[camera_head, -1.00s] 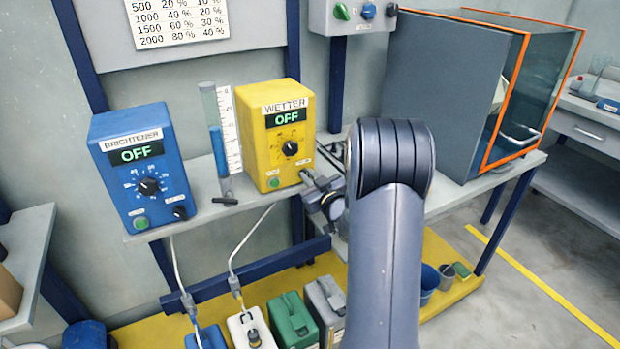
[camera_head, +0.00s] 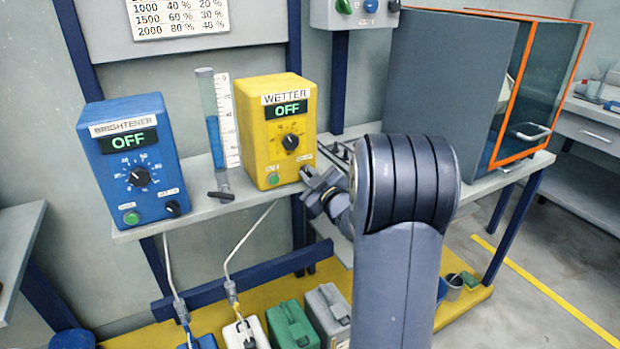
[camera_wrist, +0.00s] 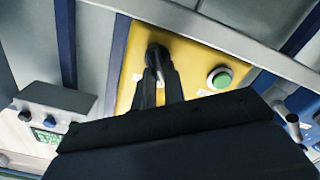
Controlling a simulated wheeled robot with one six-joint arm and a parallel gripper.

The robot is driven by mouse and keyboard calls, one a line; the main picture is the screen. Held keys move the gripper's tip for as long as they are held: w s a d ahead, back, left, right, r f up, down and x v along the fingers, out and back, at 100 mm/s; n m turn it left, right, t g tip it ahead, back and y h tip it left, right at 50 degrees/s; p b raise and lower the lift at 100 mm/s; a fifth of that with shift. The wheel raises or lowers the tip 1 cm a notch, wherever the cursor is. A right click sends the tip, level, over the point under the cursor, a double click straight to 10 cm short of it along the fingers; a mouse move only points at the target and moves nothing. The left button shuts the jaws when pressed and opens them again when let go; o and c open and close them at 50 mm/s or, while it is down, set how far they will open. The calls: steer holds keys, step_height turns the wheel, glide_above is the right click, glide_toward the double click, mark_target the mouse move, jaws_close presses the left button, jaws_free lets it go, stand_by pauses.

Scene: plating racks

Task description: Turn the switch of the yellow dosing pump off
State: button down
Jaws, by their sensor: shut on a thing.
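The yellow dosing pump (camera_head: 258,130), labelled WETTER, stands on the grey bench and its display reads OFF. A dial sits on its front, with a green button (camera_head: 272,180) at the lower left. My gripper (camera_head: 306,174) is at the lower right of the pump's front and hides the switch in the head view. In the wrist view the dark switch (camera_wrist: 155,51) shows on the yellow face, between the fingertips of my gripper (camera_wrist: 158,72). The fingers are shut on it. The green button (camera_wrist: 220,78) is to the right there.
A blue pump (camera_head: 138,160), labelled BRIGHTENER and also reading OFF, stands at the left. A tube with blue liquid (camera_head: 213,135) stands between the pumps. Canisters (camera_head: 292,325) are below on a yellow platform. A grey cabinet with an orange-framed glass front (camera_head: 440,85) is to the right.

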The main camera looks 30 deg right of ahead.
steer(key=c, duration=1.5)
jaws_free()
steer(key=s, duration=1)
steer(key=shift+s+d+p, duration=0.2)
steer(key=shift+s+p, duration=0.1)
steer(key=shift+s, duration=0.1)
steer(key=w, duration=1)
steer(key=shift+w+a+b, duration=0.25)
steer(key=shift+w+b, duration=0.05)
steer(key=shift+w, duration=0.05)
steer(key=shift+w+d+r+p, duration=0.1)
steer(key=shift+w+r+p, duration=0.05)
steer(key=shift+p, duration=0.45)
steer(key=shift+m+p, duration=0.5)
steer(key=shift+m, duration=0.2)
